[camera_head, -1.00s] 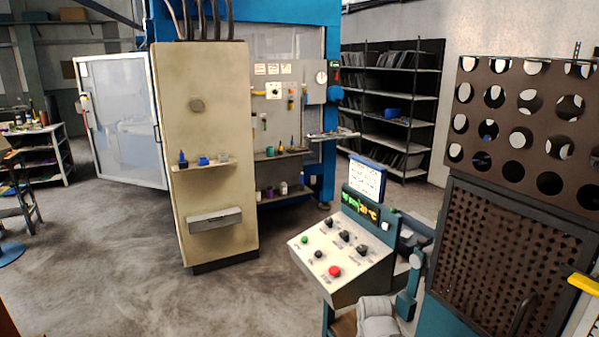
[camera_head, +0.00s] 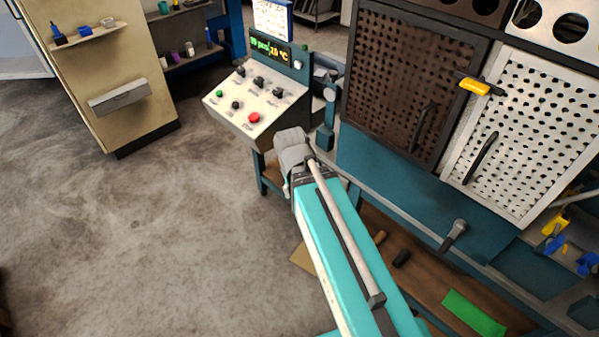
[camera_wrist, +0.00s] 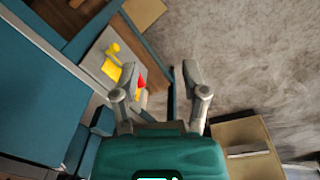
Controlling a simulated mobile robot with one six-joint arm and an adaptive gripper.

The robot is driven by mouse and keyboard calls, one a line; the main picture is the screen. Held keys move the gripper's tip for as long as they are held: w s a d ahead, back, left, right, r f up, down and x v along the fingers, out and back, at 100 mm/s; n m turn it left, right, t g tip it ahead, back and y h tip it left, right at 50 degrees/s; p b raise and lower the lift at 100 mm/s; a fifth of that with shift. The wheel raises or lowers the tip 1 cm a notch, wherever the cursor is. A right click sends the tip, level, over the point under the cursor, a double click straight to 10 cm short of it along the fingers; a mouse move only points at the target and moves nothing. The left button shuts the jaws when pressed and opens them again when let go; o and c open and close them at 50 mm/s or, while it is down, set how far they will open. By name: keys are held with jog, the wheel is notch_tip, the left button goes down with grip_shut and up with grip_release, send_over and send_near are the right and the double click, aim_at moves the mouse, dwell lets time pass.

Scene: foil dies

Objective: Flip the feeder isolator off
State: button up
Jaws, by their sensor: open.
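I cannot tell for sure which part is the feeder isolator. In the wrist view, a yellow part (camera_wrist: 112,62) stands on a grey plate (camera_wrist: 96,57) at the left. A small red piece (camera_wrist: 141,83) shows close to it, partly hidden behind the left finger.
The sloped control console (camera_head: 243,108) has several knobs and a red button. A grey lever (camera_head: 453,235) sits on the teal panel.

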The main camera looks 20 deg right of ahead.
jog(key=w+d+f+m+t+h+b, duration=0.15)
jog(key=w+f+h+b, duration=0.35)
jog(key=f+b, duration=0.6)
jog(key=w+d+f+n+t+h+b, duration=0.1)
jog(key=w+d+f+h+b, duration=0.2)
jog(key=w+f+b, duration=0.75)
jog(key=w+a+f+t+h+b, duration=0.5)
jog(key=w+f+h+b, duration=0.2)
jog(key=b, duration=1.9)
jog(key=shift+w+f, duration=0.55)
jog(key=shift+f, duration=0.35)
jog(key=shift+w+d+t, duration=0.1)
jog(key=shift+d+t, duration=0.1)
jog(key=shift+t, duration=0.05)
jog(key=x, duration=1.3)
jog(key=shift+d+r, duration=0.1)
jog(key=shift+d, duration=0.2)
grip_shut()
